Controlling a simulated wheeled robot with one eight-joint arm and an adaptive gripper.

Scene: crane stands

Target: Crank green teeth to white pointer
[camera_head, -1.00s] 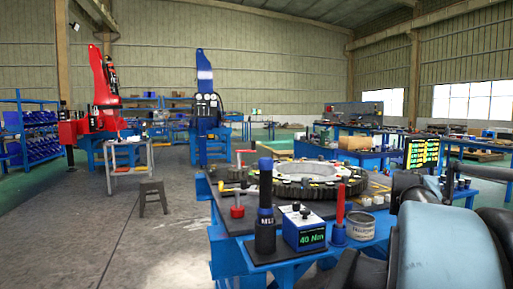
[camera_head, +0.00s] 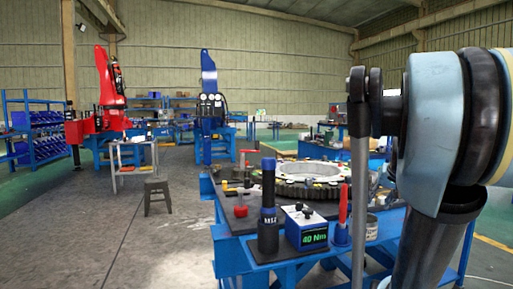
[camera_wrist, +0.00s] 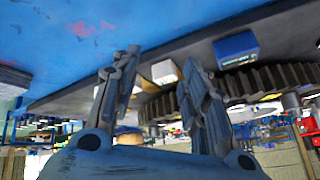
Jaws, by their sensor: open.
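A large dark toothed ring (camera_head: 308,190) lies on the blue workbench (camera_head: 228,217) in the head view, with small coloured parts around its top. Its grey teeth also show in the wrist view (camera_wrist: 262,82). I cannot make out green teeth or a white pointer for certain. A red-topped handle (camera_head: 240,207) stands at the bench's left side; I cannot tell whether it is the crank. My gripper (camera_wrist: 162,82) is open and empty in the wrist view, its two fingers apart, with the ring beyond them. The head view does not show its fingertips.
On the bench's near edge stand a dark cylinder with a blue top (camera_head: 268,205), a blue box reading 40 Nm (camera_head: 306,227), a red-handled tool (camera_head: 342,210) and a tin (camera_head: 371,227). A stool (camera_head: 157,195) stands on open floor at left.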

